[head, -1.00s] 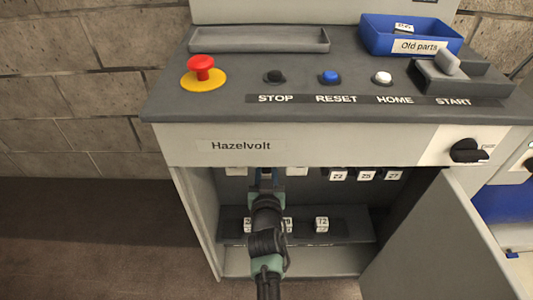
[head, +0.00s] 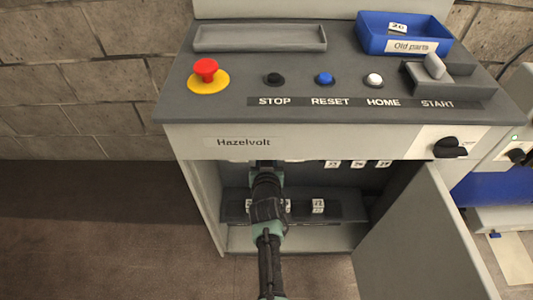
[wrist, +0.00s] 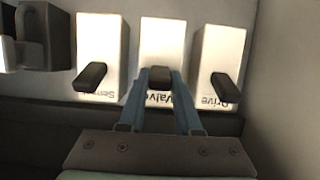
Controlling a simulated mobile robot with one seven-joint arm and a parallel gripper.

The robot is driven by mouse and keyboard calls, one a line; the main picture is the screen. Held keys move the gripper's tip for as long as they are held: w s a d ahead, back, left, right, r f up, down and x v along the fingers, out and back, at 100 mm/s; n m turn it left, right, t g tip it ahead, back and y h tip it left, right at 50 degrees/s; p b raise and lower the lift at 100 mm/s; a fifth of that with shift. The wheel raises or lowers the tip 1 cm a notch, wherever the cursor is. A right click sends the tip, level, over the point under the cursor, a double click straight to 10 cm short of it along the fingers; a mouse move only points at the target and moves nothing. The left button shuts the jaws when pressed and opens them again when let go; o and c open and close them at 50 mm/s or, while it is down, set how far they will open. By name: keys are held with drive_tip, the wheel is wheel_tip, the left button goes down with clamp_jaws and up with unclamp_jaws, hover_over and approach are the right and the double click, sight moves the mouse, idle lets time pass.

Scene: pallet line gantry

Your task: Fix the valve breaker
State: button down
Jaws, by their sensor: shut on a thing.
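In the wrist view, the white valve breaker (wrist: 162,38), labelled "Valve", is in the middle of a row of three. My gripper (wrist: 159,82) is shut on its dark lever, one blue finger on each side. A breaker labelled "Drive" (wrist: 217,48) is on the right. Another, its label starting "Sen" (wrist: 104,38), is on the left. Their dark levers stand clear of my fingers. In the head view, my arm reaches into the open Hazelvolt cabinet (head: 330,138), and its top edge hides my gripper.
The cabinet door (head: 425,235) hangs open at the right. Inside is a shelf with small numbered blocks (head: 318,206). On top are the red emergency button (head: 206,70), several push buttons, a grey tray (head: 260,40) and the blue "Old parts" bin (head: 375,45). A dark rotary handle (head: 451,148) is on the front.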

drive_tip(key=c, duration=0.6)
unclamp_jaws()
drive_tip(key=shift+s, duration=0.15)
drive_tip(key=p+v, duration=0.7)
drive_tip(key=v, duration=0.5)
drive_tip(key=shift+s+r, duration=0.2)
drive_tip(key=shift+s, duration=0.1)
